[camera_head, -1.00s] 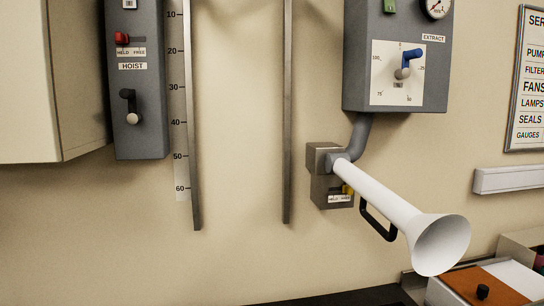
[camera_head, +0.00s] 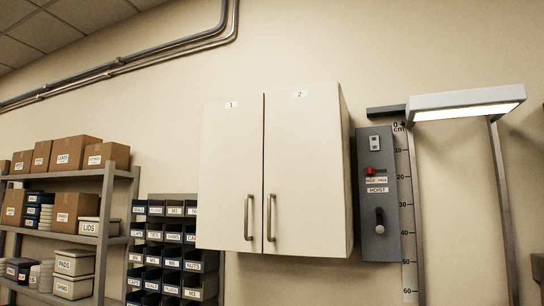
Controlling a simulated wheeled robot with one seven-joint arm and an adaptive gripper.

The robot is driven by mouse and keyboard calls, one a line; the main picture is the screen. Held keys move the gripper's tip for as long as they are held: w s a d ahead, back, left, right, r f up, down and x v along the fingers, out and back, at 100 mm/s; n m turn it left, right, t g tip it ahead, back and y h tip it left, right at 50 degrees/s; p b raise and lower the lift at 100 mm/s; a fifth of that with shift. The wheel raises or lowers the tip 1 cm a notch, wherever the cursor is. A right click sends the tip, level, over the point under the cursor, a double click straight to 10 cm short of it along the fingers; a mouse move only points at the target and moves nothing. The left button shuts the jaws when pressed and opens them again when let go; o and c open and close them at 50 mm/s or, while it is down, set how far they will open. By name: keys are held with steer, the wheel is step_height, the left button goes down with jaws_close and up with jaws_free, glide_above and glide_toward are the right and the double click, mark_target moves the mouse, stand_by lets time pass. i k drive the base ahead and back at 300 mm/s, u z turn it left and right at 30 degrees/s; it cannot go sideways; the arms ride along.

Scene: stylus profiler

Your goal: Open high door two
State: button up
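A cream wall cabinet with two doors hangs high on the wall in the middle of the head view. Door two (camera_head: 306,160) is the right-hand door, with a small "2" label at its top. It is shut, level with door one (camera_head: 229,170) on its left. Door two's handle (camera_head: 271,217) is a vertical metal bar low on its left edge, next to the centre gap. Door one's matching handle (camera_head: 248,217) is just left of it. My gripper is not in view.
Right of the cabinet is a grey hoist box (camera_head: 377,190) with a red switch and lever. A lit lamp panel (camera_head: 466,102) sticks out further right. Blue bins (camera_head: 168,235) stand below left, and shelves with boxes (camera_head: 75,152) at far left. Space before the doors looks clear.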

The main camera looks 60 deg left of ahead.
mark_target(304, 206)
steer(key=u, duration=3.8)
steer(key=k, duration=1.1)
steer(key=z, duration=1.6)
steer(key=i, duration=1)
steer(key=z, duration=0.05)
